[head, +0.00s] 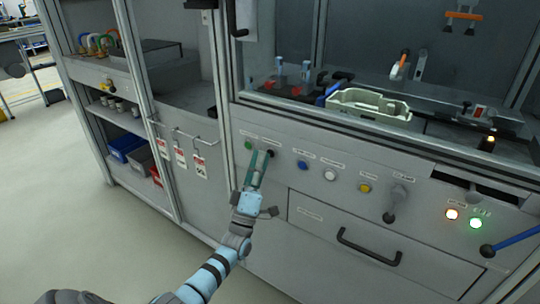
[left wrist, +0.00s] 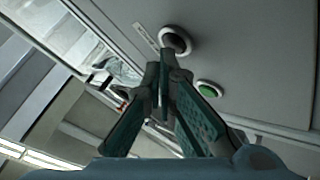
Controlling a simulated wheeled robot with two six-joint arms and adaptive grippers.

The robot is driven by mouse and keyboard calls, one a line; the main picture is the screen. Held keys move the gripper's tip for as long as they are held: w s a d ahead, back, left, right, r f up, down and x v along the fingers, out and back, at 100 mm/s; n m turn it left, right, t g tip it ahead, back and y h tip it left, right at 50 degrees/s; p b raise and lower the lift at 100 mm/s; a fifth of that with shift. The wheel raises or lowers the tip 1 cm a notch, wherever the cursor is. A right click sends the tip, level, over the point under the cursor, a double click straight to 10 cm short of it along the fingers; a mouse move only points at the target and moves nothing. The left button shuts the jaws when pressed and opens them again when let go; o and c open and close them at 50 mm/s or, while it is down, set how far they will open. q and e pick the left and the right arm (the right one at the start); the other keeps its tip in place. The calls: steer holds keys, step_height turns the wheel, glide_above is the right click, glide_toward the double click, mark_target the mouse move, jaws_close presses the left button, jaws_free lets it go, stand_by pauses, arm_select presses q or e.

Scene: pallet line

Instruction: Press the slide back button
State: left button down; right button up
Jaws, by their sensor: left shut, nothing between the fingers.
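A row of buttons runs along the grey front panel (head: 330,195). At its left end is a green button (head: 248,145), also in the left wrist view (left wrist: 209,88). Beside it is a black button (head: 271,153), which in the left wrist view (left wrist: 175,40) has a pale ring. My left gripper (head: 261,157) is shut and empty, its fingers pointing at the panel between these two. In the left wrist view its tips (left wrist: 165,68) appear close to the black button; contact cannot be told. The labels are too small to read. My right gripper is not in view.
Blue (head: 303,165), white (head: 330,174) and yellow (head: 365,188) buttons and a dark knob (head: 390,216) continue rightward. A drawer handle (head: 368,247) sticks out below. A pale tray (head: 370,106) stands inside the cell above. Red-and-white tags (head: 180,157) hang at left.

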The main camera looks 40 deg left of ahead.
arm_select(q)
steer(key=shift+w+b, duration=0.3)
steer(key=shift+s, duration=0.15)
stand_by(0.5)
steer(key=shift+s+p, duration=0.65)
steer(key=shift+s, duration=0.05)
steer(key=s+p, duration=0.3)
steer(key=s, duration=0.2)
stand_by(0.7)
